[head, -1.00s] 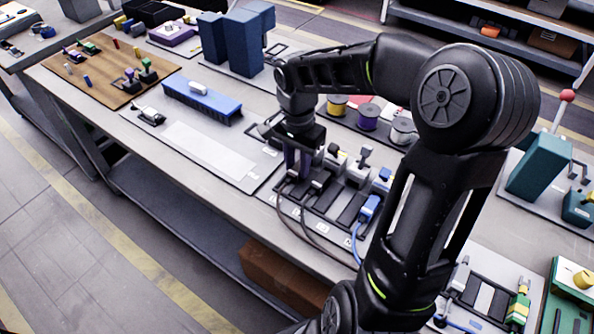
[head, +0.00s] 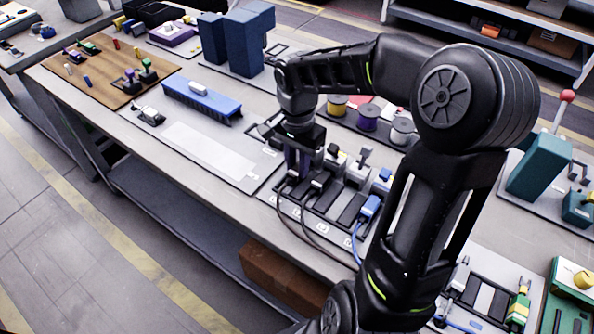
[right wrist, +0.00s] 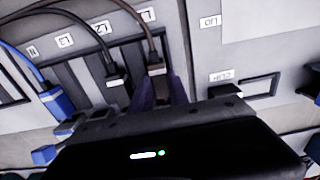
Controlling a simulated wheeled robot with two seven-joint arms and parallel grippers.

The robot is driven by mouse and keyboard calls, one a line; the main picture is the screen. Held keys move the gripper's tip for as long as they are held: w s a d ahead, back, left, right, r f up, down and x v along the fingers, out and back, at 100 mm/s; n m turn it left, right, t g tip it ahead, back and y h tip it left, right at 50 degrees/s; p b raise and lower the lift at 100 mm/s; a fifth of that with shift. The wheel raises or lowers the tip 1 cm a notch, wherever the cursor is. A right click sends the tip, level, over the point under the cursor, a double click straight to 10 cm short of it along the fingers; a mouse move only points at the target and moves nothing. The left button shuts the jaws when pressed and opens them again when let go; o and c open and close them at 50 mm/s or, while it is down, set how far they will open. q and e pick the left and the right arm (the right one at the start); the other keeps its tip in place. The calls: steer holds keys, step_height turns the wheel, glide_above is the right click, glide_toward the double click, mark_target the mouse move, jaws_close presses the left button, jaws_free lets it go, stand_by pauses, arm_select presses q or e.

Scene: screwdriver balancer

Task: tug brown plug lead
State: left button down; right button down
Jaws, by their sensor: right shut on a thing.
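My right gripper (head: 298,168) is low over the terminal panel (head: 262,190), with its purple fingers pointing down. In the right wrist view the fingers (right wrist: 161,95) are shut on the brown lead's plug (right wrist: 155,67) at the slot marked L1. My left gripper is not in view.
A dark plug (right wrist: 116,78) with a dark lead stands close beside at L2. A blue plug (right wrist: 57,101) with a blue lead is at N. Spools (head: 368,117) stand behind the panel. A pale plate (head: 208,150) to the left is mostly clear.

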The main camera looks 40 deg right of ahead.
mark_target(297, 167)
steer(key=shift+a, duration=0.2)
stand_by(0.9)
steer(key=shift+d, duration=0.15)
stand_by(0.5)
steer(key=c, duration=1.2)
jaws_free()
steer(key=shift+c, duration=0.2)
steer(key=shift+r+p, duration=2.4)
steer(key=shift+r, duration=1.1)
